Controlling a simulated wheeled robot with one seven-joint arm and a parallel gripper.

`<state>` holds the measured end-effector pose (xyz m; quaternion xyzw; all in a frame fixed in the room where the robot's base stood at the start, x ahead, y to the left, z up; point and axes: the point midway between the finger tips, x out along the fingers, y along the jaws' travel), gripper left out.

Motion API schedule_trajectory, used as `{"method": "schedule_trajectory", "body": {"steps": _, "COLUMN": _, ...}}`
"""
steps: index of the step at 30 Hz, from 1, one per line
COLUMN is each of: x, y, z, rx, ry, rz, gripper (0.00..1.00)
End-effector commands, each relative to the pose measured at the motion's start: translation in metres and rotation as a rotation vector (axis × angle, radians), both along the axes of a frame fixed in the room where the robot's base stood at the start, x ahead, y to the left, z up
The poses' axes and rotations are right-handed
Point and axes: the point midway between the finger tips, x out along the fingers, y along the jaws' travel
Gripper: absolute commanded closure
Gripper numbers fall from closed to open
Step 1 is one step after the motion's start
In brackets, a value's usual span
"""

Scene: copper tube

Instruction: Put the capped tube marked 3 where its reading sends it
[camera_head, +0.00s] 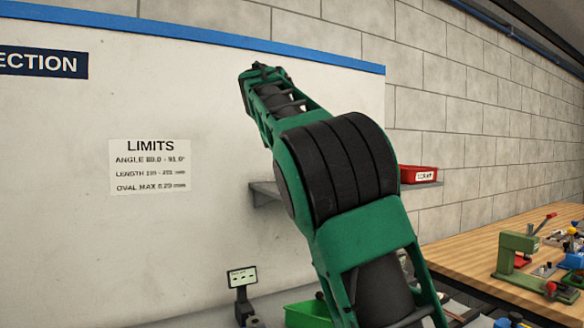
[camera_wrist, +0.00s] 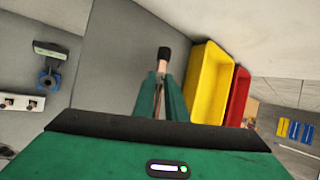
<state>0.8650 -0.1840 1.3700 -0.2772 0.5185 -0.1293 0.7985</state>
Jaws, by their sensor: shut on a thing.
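In the wrist view my gripper (camera_wrist: 161,82) is shut on a slim copper-coloured tube (camera_wrist: 161,66) with a black cap (camera_wrist: 164,53) at its far end. A yellow bin (camera_wrist: 207,82) and a red bin (camera_wrist: 237,93) stand just right of the fingers. My gripper's fingers cannot be made out in the head view.
A limits sign (camera_head: 150,166) lists angle, length and oval limits, partly blurred. A red scrap bin (camera_head: 419,174) sits on a wall shelf (camera_head: 264,193). A green bin (camera_head: 308,313) is below, partly behind my arm. A wooden bench (camera_head: 470,255) with a green press (camera_head: 516,252) stands right.

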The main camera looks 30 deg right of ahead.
Motion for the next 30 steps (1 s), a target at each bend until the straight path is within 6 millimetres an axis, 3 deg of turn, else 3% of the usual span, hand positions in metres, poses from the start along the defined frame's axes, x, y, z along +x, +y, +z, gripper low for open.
{"method": "schedule_trajectory", "body": {"steps": 17, "x": 0.000, "y": 0.001, "z": -0.012, "rx": 0.000, "ry": 0.001, "rz": 0.001, "gripper": 1.00}}
{"method": "schedule_trajectory", "body": {"steps": 18, "x": 0.000, "y": 0.001, "z": -0.012, "rx": 0.000, "ry": 0.001, "rz": 0.001, "gripper": 0.79}}
{"method": "schedule_trajectory", "body": {"steps": 19, "x": 0.000, "y": 0.001, "z": -0.012, "rx": 0.000, "ry": 0.001, "rz": 0.001, "gripper": 0.72}}
{"method": "schedule_trajectory", "body": {"steps": 30, "x": 0.000, "y": 0.002, "z": -0.009, "rx": 0.000, "ry": 0.000, "rz": 0.001, "gripper": 0.70}}
